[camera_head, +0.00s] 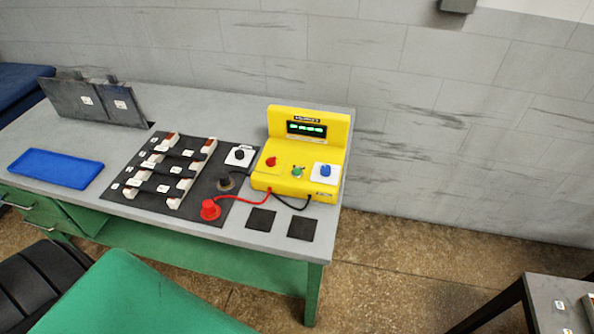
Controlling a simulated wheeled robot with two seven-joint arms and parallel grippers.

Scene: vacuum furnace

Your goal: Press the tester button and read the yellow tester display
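The yellow tester (307,155) stands at the right end of the grey-topped workbench. Its dark display (306,129) on the upright back part is lit with green characters, too small to read. On its sloped front are a red knob or socket (271,161), a small green part (297,171) and a blue button (325,170) on a white plate. A red lead and a black lead run from its front. The red lead reaches a red plug-like piece (210,210) on the dark board. Neither gripper shows in the view.
The grey workbench (237,232) also holds a dark board with white racks and black bars (165,175), a blue mat (56,168), dark upright plates (94,101) and two black pads (260,219). A green chair-like surface (140,295) stands in front. Another table (555,303) is lower right.

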